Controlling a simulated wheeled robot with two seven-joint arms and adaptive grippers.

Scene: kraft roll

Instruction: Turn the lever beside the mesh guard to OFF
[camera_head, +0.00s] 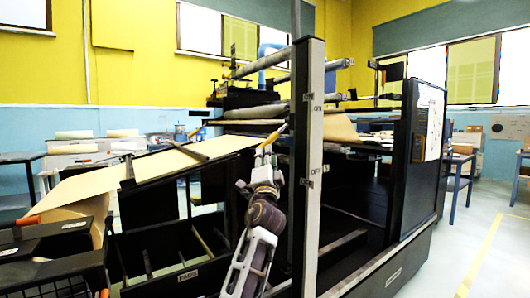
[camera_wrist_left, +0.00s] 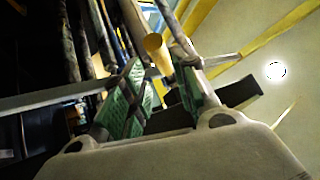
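A lever with a yellow handle (camera_head: 275,135) stands beside the dark upright post of the machine in the head view. Its round yellow end (camera_wrist_left: 154,43) shows in the left wrist view. My left gripper (camera_head: 264,158) is just below the handle in the head view. In the left wrist view its green-padded fingers (camera_wrist_left: 163,85) are apart, with the yellow handle between or just beyond their tips. I cannot tell whether they touch it. Small white labels (camera_head: 308,182) are on the post, too small to read surely. I cannot make out the mesh guard clearly. My right gripper is not in view.
The tall post (camera_head: 306,230) stands close right of my left arm. A sloping brown paper sheet (camera_head: 150,172) is at the left, above a dark divided bin (camera_head: 190,274). Rollers (camera_head: 255,112) run behind the lever. Open floor (camera_head: 480,230) lies at the right.

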